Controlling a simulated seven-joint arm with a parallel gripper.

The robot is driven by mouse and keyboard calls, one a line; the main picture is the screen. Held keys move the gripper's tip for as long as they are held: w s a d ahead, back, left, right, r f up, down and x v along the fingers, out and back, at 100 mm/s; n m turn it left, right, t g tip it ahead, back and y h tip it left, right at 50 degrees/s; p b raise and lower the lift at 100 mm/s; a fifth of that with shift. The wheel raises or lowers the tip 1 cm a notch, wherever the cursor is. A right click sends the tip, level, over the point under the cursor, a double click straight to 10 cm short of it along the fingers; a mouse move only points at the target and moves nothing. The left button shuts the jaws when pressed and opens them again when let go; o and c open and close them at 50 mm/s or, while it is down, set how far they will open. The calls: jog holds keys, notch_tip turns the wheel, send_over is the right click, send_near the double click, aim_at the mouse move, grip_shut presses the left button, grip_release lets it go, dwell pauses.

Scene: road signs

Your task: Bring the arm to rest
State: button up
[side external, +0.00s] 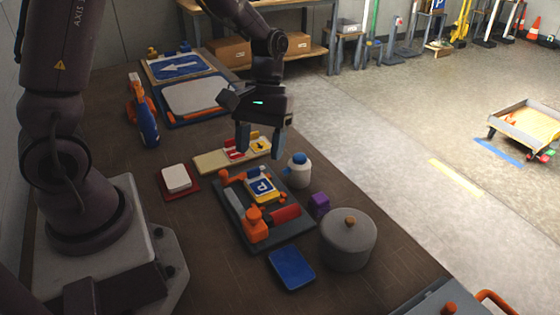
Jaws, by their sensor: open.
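My gripper (261,141) hangs over the middle of the table (150,225), fingers pointing down. In this view I cannot tell how far the fingertips are above the board. A dark tray (240,227) lies nearer the camera, with a blue and white parking sign (262,187), orange pieces and a red cylinder (285,214) in it.
A white bottle with a blue cap (299,172), a purple cube (319,204), a grey lidded pot (348,240) and a blue pad (291,269) stand right of and below the tray. A spray bottle (147,122), a white block (176,178) and sign boards (195,96) are at left.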

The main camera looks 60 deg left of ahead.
jog(key=s+r+m+t+y, duration=0.1)
jog(key=s+r+m+t, duration=0.3)
jog(key=r, duration=0.4)
jog(key=s+r+m+t+y, duration=0.2)
jog(key=s+r+m+t, duration=0.2)
jog(key=s+r, duration=0.2)
jog(key=shift+s+d+r+t, duration=0.25)
jog(key=shift+r+t, duration=0.15)
jog(key=shift+r, duration=0.45)
dwell(0.7)
